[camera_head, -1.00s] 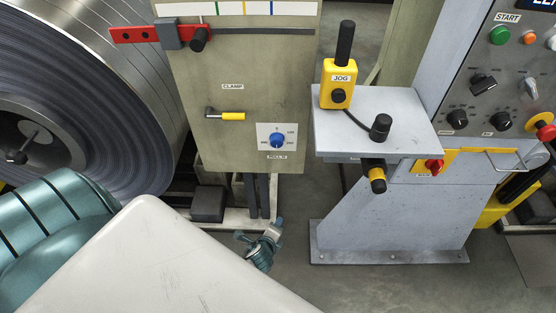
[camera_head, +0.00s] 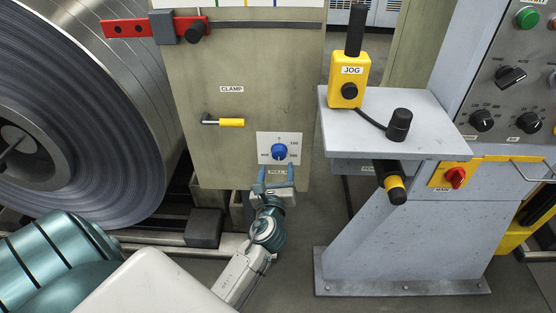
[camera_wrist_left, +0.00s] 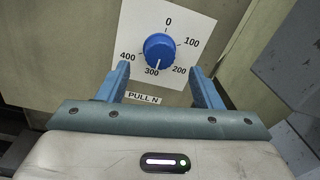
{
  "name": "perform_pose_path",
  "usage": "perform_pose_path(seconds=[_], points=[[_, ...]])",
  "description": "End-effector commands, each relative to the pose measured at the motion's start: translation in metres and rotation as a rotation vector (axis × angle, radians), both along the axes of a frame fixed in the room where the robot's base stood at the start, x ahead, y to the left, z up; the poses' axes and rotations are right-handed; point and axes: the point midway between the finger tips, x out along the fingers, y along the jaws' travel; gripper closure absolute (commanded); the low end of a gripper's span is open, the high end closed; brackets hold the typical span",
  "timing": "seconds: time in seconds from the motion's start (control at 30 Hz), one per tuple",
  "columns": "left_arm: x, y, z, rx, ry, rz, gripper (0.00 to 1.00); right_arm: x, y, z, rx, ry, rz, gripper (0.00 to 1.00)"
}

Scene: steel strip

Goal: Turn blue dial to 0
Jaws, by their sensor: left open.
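The blue dial (camera_head: 279,151) sits on a white scale plate on the beige panel. In the left wrist view the blue dial (camera_wrist_left: 158,47) has the scale 0, 100, 200, 300, 400 around it, with 0 at the top. A pale pointer mark on its lower part points at about 300. My left gripper (camera_head: 277,174) is just below the dial in the head view, open and empty. In the left wrist view its two blue fingers (camera_wrist_left: 160,72) stand left and right of the dial's lower part, apart from it. My right gripper is not in view.
A yellow clamp handle (camera_head: 231,122) sticks out left of the dial. A grey shelf (camera_head: 370,115) with a yellow jog box (camera_head: 349,82) stands to the right. A large steel coil (camera_head: 80,110) fills the left. Open floor lies between panel and console foot.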

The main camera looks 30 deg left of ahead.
Motion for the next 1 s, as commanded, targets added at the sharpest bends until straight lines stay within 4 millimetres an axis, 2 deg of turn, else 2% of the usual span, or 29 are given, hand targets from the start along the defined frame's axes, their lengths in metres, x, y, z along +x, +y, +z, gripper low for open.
perform_pose_path(seconds=[0.1,0.3,0.67,0.77,0.9,1.0], points=[[0.020,0.011,0.001,0.003,-0.002,-0.001,0.40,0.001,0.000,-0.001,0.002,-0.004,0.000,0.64],[0.040,0.022,-0.001,-0.001,-0.001,-0.001,0.40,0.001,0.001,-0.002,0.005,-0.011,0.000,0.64],[0.046,0.025,-0.001,-0.004,0.000,0.000,0.40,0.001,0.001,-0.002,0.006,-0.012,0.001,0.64],[0.046,0.025,-0.001,-0.003,0.000,-0.001,0.56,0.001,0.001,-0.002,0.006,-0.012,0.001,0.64],[0.045,0.025,-0.001,-0.003,0.000,-0.001,0.84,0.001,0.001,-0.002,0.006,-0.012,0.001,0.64],[0.045,0.025,-0.001,-0.003,0.000,-0.001,0.85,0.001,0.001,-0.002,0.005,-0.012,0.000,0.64]])
